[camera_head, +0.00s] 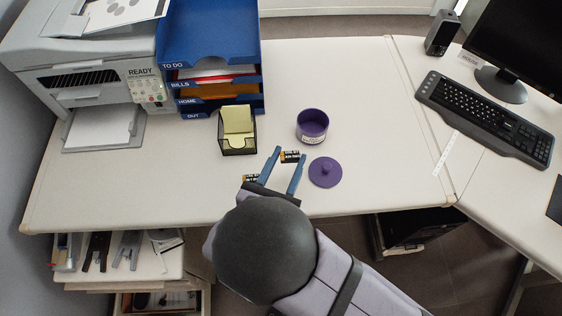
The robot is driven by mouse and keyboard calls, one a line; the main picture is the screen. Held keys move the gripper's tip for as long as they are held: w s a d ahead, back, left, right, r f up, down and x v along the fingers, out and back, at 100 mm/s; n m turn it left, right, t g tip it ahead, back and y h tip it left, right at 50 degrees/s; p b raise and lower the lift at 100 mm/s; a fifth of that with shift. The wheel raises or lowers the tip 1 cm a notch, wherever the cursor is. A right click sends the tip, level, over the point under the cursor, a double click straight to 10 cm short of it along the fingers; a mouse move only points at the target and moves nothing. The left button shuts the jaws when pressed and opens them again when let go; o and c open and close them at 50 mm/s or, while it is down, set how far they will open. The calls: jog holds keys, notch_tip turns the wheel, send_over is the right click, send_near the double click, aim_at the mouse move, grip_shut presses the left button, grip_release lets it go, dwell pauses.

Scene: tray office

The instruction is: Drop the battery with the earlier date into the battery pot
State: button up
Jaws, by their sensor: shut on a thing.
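A purple battery pot (301,129) stands open on the desk with a pale label on its front. Its round purple lid (325,173) lies on the desk in front of it, to the right of my gripper. My gripper (289,156) has blue fingers and is shut on a black and orange battery (291,157), just in front and left of the pot. A second black and orange battery (251,178) is to the left of my gripper, partly hidden by it. The dates on both batteries are too small to read. I cannot tell the held battery's height above the desk.
A black mesh note holder (238,146) with yellow notes stands left of the pot. Blue letter trays (210,57) and a printer (90,65) are behind at left. A keyboard (485,118) and monitor (520,45) are at right. The desk between pot and keyboard is clear.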

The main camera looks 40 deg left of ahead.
jog(key=w+d+r+m+t+h, duration=0.1)
jog(key=w+d+m+h, duration=0.15)
jog(key=w, duration=0.55)
jog(key=w+d+r+m+h, duration=0.1)
jog(key=w+d+r+h, duration=0.15)
jog(key=w, duration=0.65)
jog(key=s+a+f+n+g+y, duration=0.1)
jog(key=s+a+n+y, duration=0.1)
jog(key=a+n+y, duration=0.35)
jog(key=shift+m, duration=0.8)
jog(key=shift+w+a+f+b, duration=0.1)
jog(key=shift+a+f+b, duration=0.2)
jog(key=shift+f+b, duration=0.6)
jog(key=shift+s+a+f+b, duration=0.1)
jog(key=shift+a+f+b, duration=0.3)
jog(key=shift+f, duration=0.8)
jog(key=shift+w+a+f+b, duration=0.1)
jog(key=shift+a+f+b, duration=0.05)
jog(key=shift+f+b, duration=0.8)
jog(key=o, duration=1.1)
